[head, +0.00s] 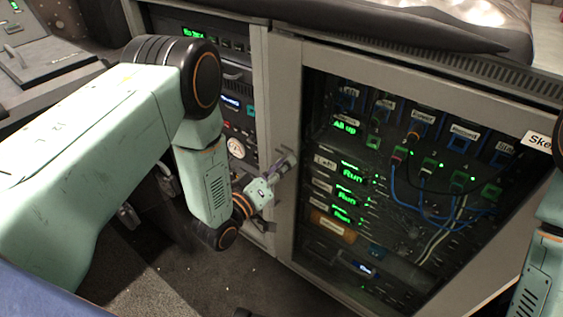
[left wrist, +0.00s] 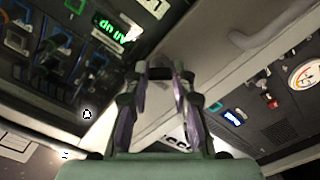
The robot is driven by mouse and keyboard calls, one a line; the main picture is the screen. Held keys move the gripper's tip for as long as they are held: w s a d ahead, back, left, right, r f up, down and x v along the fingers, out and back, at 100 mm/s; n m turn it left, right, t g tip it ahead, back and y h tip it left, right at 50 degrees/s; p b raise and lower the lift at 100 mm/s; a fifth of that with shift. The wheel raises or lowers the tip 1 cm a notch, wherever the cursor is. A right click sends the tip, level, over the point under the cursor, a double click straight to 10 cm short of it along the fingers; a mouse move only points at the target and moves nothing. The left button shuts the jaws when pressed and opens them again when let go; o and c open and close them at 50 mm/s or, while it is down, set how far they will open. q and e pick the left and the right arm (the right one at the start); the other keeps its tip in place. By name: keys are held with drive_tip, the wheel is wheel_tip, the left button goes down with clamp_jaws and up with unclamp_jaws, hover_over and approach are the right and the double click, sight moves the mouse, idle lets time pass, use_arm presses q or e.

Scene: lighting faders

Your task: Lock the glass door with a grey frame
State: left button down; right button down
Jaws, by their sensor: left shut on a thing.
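The glass door with a grey frame (head: 283,105) stands shut, as far as I can tell, over a rack with lit green displays. Its grey frame also shows in the left wrist view (left wrist: 207,42). My left gripper (head: 284,164) is at the left upright of this frame, about halfway up. Its fingers also show in the left wrist view (left wrist: 160,75), closed around a small dark part, seemingly the door's lock (left wrist: 159,71). The fingers hide most of that part, so its turn angle is unclear. My right gripper is not in view; only part of my right arm shows at the right edge.
A neighbouring rack (head: 232,77) with a round gauge (head: 236,148) stands left of the door. Blue and white cables (head: 440,215) hang behind the glass. A console (head: 40,60) is at the far left. Dark floor (head: 190,275) lies open below.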

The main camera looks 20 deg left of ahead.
use_arm(q)
drive_tip(key=shift+n+p, duration=1.25)
drive_tip(key=shift+n, duration=3.65)
drive_tip(key=c, duration=1.1)
unclamp_jaws()
drive_tip(key=v, duration=1.2)
